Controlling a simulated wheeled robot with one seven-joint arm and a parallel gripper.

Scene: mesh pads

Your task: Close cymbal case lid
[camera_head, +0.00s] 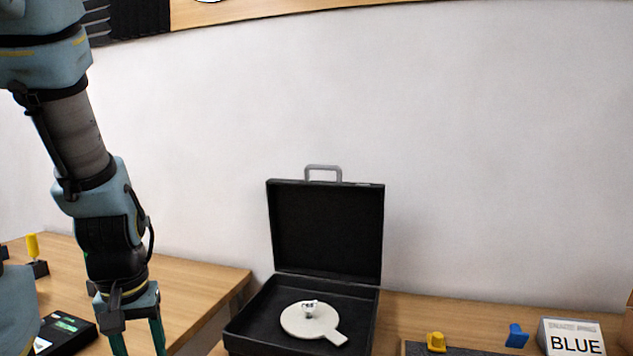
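The black cymbal case stands open on the wooden table against the white wall. Its lid (326,232) is upright, with a grey handle (323,169) on its top edge. The case base (262,311) lies flat and holds a pale round disc (298,323) with a tab and a small silver fitting on it. My gripper (137,345) is at the lower left, pointing down, left of the case and apart from it. Two green fingers show with a gap between them; their tips are cut off by the bottom edge.
A wooden table (190,285) at left carries a black box (66,335) and a yellow peg on a dark block (37,268). Right of the case are a yellow piece (436,341), a blue piece (516,335) and a box labelled BLUE (572,338).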

